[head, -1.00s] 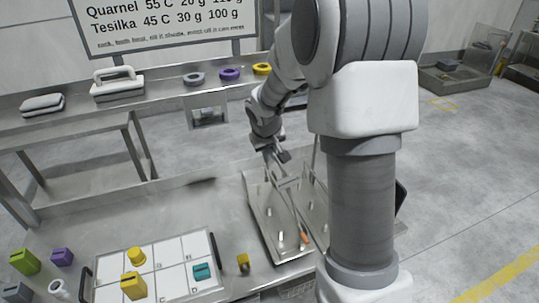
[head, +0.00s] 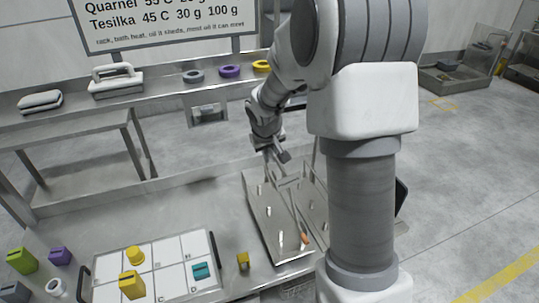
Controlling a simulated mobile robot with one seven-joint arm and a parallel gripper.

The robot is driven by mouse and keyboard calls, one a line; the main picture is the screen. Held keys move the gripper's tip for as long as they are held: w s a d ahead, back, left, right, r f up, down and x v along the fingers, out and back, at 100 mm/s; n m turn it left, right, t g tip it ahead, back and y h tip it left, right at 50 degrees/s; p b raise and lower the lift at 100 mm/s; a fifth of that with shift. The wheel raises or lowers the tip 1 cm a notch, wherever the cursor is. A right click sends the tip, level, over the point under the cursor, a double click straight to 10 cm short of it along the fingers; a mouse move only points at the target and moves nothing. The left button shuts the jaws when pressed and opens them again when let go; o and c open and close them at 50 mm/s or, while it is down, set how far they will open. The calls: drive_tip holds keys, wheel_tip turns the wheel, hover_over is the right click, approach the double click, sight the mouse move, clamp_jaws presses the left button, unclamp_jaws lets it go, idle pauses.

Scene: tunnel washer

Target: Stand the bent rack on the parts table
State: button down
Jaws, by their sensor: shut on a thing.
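My gripper (head: 271,157) points down at the far end of a metal tray with upright pegs (head: 268,236). It is shut on a thin grey metal frame, which I take to be the bent rack (head: 293,190). The frame leans over the tray, and a thin bar runs down toward an orange tip (head: 304,239). The fingertips are small and partly hidden, and my arm covers the right side of the tray. I cannot tell whether the frame touches the tray. A steel table (head: 170,212) carries the tray; I cannot tell if it is the parts table.
A white lettered board (head: 170,255) with yellow and teal blocks lies at front left. A small yellow piece (head: 243,260) stands between board and tray. Bare tabletop lies left of the tray.

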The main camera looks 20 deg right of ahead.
drive_tip(key=shift+w, duration=0.1)
idle(0.4)
drive_tip(key=shift+f+b, duration=1)
drive_tip(key=shift+b, duration=0.2)
drive_tip(key=shift+f+b, duration=0.3)
drive_tip(key=c, duration=0.9)
unclamp_jaws()
drive_tip(key=shift+o, duration=0.2)
drive_tip(key=shift+s+f, duration=0.2)
drive_tip(key=shift+f, duration=0.05)
drive_tip(key=v, duration=1.8)
drive_tip(key=s+a+y, duration=0.1)
drive_tip(key=s+a, duration=0.2)
drive_tip(key=s, duration=0.8)
drive_tip(key=s+a+t+y, duration=0.1)
drive_tip(key=s+a, duration=0.2)
drive_tip(key=s, duration=0.8)
drive_tip(key=shift+p, duration=0.35)
